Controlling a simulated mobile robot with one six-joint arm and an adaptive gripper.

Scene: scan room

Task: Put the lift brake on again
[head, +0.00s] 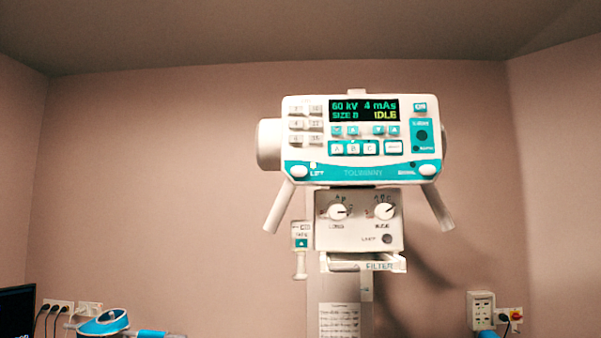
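The tube head's control panel (361,140) faces me in the middle of the head view. Its display (364,110) reads 60 kV, 4 mAs, SIZE B and IDLE. I cannot tell whether either button is pressed in. My gripper is not in view.
Two handles slant down, left (279,207) and right (438,207). Below the panel is a collimator box (360,234) with two knobs and a FILTER slot (379,266). A small hand control (301,246) hangs at its left.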

